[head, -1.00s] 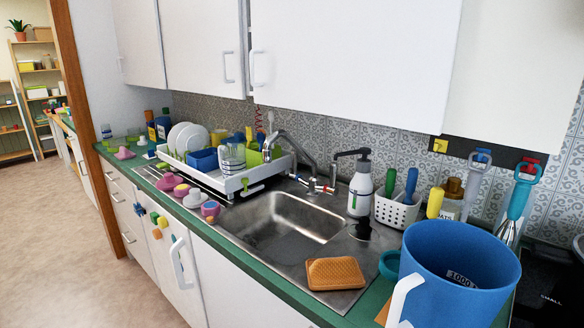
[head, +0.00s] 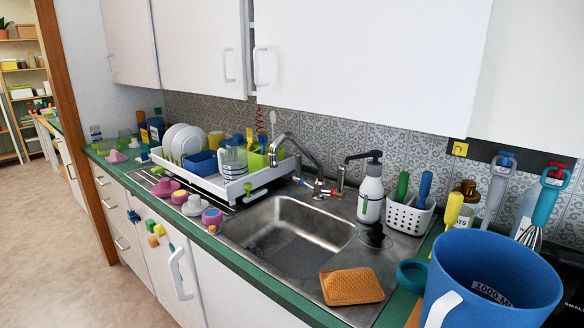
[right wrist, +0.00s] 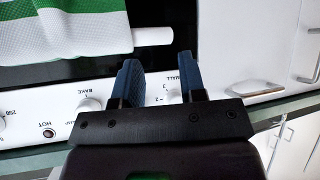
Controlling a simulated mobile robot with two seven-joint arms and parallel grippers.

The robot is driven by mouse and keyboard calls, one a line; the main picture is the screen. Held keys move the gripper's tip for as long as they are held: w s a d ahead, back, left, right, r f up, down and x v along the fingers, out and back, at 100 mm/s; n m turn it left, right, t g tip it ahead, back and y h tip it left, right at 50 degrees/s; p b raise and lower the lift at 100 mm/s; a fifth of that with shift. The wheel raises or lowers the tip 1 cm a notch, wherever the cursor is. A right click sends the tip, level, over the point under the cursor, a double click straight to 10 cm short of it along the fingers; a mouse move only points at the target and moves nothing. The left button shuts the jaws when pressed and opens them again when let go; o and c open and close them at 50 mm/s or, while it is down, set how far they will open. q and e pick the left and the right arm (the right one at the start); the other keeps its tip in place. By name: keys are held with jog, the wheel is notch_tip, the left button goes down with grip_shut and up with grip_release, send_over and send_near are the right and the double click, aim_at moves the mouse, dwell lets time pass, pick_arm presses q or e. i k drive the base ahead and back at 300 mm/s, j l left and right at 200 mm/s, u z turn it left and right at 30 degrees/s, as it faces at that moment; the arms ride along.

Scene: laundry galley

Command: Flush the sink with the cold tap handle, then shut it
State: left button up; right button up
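The sink (head: 288,225) is a steel basin set in the green counter and looks empty. The chrome tap (head: 318,188) stands behind it, its curved spout reaching left over the basin. A short handle with a red mark (head: 333,192) is on the tap's right side, and one with a small blue mark (head: 297,180) is on its left. Any water flow is too small to make out. My right gripper (right wrist: 158,66) shows in the right wrist view, its two dark blue fingers apart with nothing between them. Neither gripper shows in the head view.
A white dish rack (head: 225,183) stands left of the tap. A soap bottle (head: 370,195) and white caddy (head: 408,217) stand right of it. An orange sponge (head: 351,286) and large blue jug (head: 492,280) are in front. An oven knob (right wrist: 90,104) is near my right gripper.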

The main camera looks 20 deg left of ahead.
aim_at(298, 156)
jog(key=i+j+z, duration=0.1)
jog(key=j, duration=0.75)
jog(key=i+j+z, duration=0.1)
jog(key=i+j, duration=0.15)
jog(key=j, duration=0.65)
jog(key=i+j+z, duration=0.15)
jog(key=j, duration=0.7)
jog(key=j+z, duration=0.1)
jog(key=j, duration=0.8)
